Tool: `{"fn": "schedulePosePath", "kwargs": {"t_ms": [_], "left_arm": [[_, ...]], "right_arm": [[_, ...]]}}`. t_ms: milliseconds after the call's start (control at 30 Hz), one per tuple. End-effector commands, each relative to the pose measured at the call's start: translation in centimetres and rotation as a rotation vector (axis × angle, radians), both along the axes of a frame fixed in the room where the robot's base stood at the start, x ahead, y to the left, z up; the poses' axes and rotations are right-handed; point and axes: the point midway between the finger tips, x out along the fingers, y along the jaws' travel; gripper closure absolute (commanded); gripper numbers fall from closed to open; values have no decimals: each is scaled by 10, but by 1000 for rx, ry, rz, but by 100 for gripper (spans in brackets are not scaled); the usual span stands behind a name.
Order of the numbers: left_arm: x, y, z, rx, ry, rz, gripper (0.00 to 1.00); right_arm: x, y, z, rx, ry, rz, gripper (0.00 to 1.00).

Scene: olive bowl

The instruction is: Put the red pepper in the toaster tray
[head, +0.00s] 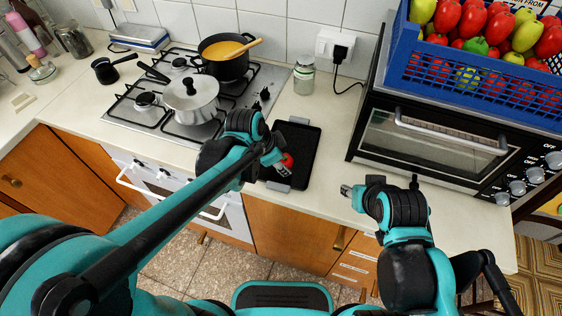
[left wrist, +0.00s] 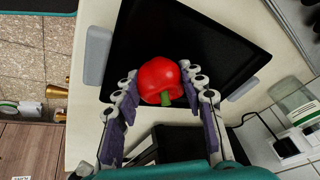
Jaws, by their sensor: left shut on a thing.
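The red pepper (head: 287,161) is held in my left gripper (head: 280,163), which is shut on it. In the left wrist view the pepper (left wrist: 160,78) sits between the two fingertips (left wrist: 158,82), green stem toward the camera. The black toaster tray (head: 304,142) with grey end handles lies on the counter; it also shows in the left wrist view (left wrist: 205,42). The pepper appears over the tray's near part; its height above it is hard to tell. My right gripper (head: 347,191) is over the counter's front edge, right of the tray, its opening unclear.
A toaster oven (head: 440,140) stands at the right, with a blue crate (head: 470,83) of peppers and other produce on top. A gas hob with a lidded pot (head: 190,100) and a soup pot (head: 224,68) is at the left. A jar (head: 304,76) stands behind the tray.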

Motion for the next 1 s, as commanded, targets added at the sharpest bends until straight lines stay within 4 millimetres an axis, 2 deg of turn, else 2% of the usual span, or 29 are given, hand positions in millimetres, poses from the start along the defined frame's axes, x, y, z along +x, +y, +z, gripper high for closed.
{"fn": "schedulePosePath", "kwargs": {"t_ms": [67, 100, 167, 467, 567, 667, 1000], "left_arm": [[0, 0, -3, 0, 0, 0, 90], [0, 0, -3, 0, 0, 0, 55], [0, 0, -2, 0, 0, 0, 39], [0, 0, -1, 0, 0, 0, 39], [-1, 1, 5, 0, 0, 0, 39], [-5, 5, 20, 0, 0, 1, 39], [-25, 26, 88, 0, 0, 1, 39]], "right_arm": [[0, 0, -2, 0, 0, 0, 60], [0, 0, -2, 0, 0, 0, 60], [0, 0, -2, 0, 0, 0, 60], [0, 0, -1, 0, 0, 0, 60], [0, 0, 3, 0, 0, 0, 60], [0, 0, 11, 0, 0, 0, 60], [0, 0, 44, 0, 0, 0, 60]]}}
